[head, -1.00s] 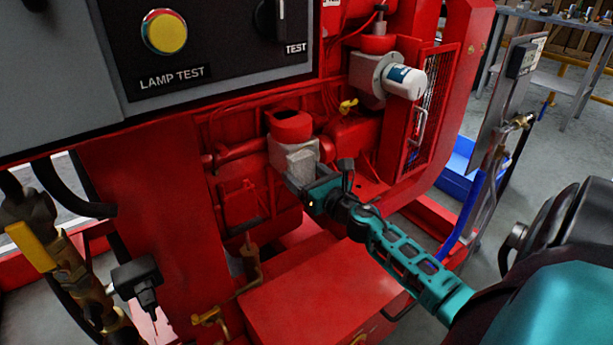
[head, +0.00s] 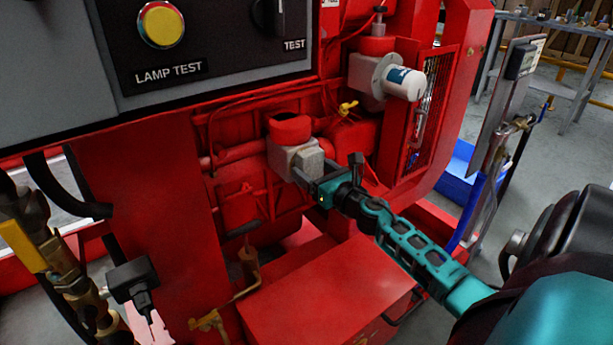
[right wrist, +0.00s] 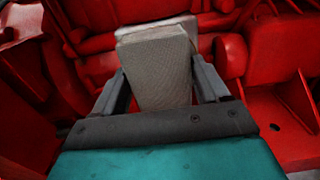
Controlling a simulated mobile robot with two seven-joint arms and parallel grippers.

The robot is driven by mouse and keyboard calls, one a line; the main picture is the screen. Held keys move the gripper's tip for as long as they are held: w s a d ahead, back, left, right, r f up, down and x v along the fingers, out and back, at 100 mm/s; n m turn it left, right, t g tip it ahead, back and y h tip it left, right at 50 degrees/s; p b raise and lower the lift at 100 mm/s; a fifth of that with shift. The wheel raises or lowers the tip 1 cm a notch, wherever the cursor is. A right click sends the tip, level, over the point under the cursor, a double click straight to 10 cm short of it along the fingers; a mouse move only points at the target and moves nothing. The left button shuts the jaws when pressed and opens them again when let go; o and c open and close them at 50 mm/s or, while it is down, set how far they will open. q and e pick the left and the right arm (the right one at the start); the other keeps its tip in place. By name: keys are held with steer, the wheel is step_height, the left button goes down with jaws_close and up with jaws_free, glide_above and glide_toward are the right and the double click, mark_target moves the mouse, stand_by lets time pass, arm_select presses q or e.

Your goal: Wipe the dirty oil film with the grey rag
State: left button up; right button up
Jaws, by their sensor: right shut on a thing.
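The grey rag (right wrist: 160,70) is a folded, block-like pad between the two fingers of my right gripper (right wrist: 168,88) in the right wrist view. In the head view, my right gripper (head: 309,182) is shut on the rag (head: 310,162) at the red engine's side. The rag is in front of a pale grey block (head: 283,155) below a round red cap; I cannot tell whether they touch. I cannot make out the dirty oil film in either view; the rag and gripper hide part of the surface behind them. My left gripper is not in view.
A grey control panel (head: 205,75) overhangs at upper left. A white filter canister (head: 405,83) and a mesh guard (head: 430,105) stand right of the rag. A flat red box (head: 325,295) lies below my right arm. Brass pipework (head: 75,270) is at lower left.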

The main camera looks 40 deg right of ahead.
steer(key=shift+d+f+b, duration=0.1)
steer(key=shift+d+b, duration=0.7)
steer(key=shift+d, duration=0.85)
steer(key=shift+w+a+r+p, duration=0.15)
steer(key=shift+a+p, duration=0.1)
steer(key=shift+a, duration=0.25)
steer(key=shift+s+a+r+p, duration=0.1)
steer(key=shift+a+p, duration=0.1)
steer(key=shift+a, duration=0.3)
steer(key=shift+w+a+p, duration=0.2)
steer(key=shift+a+p, duration=0.3)
steer(key=shift+a, duration=1)
steer(key=shift+w+a, duration=0.1)
steer(key=shift+a, duration=0.8)
steer(key=shift+f, duration=0.1)
